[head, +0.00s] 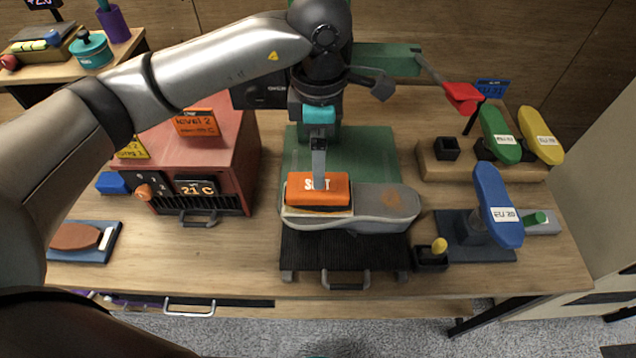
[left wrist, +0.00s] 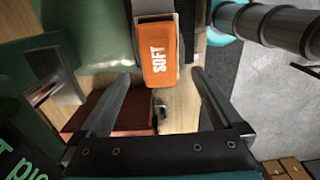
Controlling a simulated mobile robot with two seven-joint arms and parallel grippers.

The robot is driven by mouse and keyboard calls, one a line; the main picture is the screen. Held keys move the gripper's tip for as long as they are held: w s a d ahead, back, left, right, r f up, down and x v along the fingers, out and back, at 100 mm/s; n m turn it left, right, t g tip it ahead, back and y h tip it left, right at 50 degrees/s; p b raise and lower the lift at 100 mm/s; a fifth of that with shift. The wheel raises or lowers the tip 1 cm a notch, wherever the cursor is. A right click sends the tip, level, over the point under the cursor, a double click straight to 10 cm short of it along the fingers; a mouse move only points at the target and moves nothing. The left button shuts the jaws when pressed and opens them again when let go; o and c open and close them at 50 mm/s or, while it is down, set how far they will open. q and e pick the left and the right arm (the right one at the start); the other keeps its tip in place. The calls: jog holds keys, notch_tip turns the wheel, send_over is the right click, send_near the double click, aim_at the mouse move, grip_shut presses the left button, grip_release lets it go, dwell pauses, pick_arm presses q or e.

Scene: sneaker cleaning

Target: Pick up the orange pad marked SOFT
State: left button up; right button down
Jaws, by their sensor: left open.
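The orange pad marked SOFT (head: 330,183) lies on the toe or heel end of a grey sneaker (head: 385,203); I cannot tell which end. The sneaker lies lengthwise across a black ribbed mat (head: 340,248) in front of a green board. My left gripper (head: 319,168) comes down over the pad, its fingers overlapping the pad's upper edge in the head view. In the left wrist view the pad (left wrist: 158,58) shows ahead between the spread fingers (left wrist: 158,85), with nothing held. Contact cannot be told. My right gripper is not seen.
A red box with a 21 C display (head: 205,150) stands left of the mat. A blue brush-like piece (head: 497,205) on a stand is to the right, with green (head: 498,132) and yellow (head: 541,133) ones behind. A brown pad on a blue tray (head: 108,250) lies front left.

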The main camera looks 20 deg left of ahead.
pick_arm(q)
notch_tip(320, 180, down, 8)
jog(key=shift+a+f+p, duration=0.1)
jog(key=shift+a+p, duration=0.05)
jog(key=shift+p, duration=0.4)
jog(key=c, duration=1.5)
jog(key=shift+w+r, duration=0.1)
jog(key=shift+r, duration=0.15)
